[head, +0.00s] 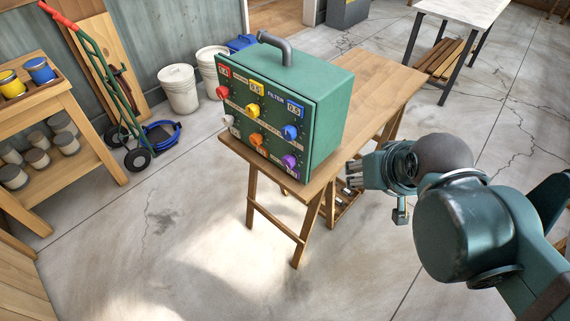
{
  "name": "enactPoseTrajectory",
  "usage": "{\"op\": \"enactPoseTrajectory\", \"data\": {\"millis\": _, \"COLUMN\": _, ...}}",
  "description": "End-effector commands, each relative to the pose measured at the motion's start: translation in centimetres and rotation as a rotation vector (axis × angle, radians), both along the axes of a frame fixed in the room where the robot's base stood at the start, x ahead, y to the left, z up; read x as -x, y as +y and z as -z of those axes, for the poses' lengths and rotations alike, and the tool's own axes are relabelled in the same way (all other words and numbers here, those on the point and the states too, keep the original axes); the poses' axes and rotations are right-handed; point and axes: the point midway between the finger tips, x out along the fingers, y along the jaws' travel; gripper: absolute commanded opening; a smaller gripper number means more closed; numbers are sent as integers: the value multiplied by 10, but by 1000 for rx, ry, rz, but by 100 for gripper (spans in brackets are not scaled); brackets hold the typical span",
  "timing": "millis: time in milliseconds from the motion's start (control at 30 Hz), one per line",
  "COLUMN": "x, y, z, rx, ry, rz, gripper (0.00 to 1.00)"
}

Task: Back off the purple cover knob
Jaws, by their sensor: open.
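A green filter box (325,117) with a grey pipe on top stands on a wooden trestle table. The purple knob (289,161) is at the lower right of its front panel, with a small label just below it. My gripper (353,174) is to the right of the box, apart from it and from the purple knob. Its fingers point left toward the box. It is open, and I see nothing between the fingers. The exact finger gap is too small to make out.
Other knobs share the panel: red (222,92), yellow (253,110), blue (290,131), orange (257,139) and white (228,120). The wooden table (385,85) has bare top behind the box. The floor in front is clear. A hand truck (112,85) and shelf stand left.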

Motion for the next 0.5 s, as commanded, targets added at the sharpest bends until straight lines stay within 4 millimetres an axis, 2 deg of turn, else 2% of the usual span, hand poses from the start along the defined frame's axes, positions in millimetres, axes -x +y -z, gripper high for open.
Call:
{"op": "enactPoseTrajectory", "data": {"millis": 267, "x": -4, "y": 2, "z": 3, "rx": 16, "ry": 10, "rz": -1, "gripper": 41}}
{"op": "enactPoseTrajectory", "data": {"millis": 500, "x": -18, "y": 8, "z": 13, "rx": 64, "ry": 33, "rz": 5, "gripper": 41}}
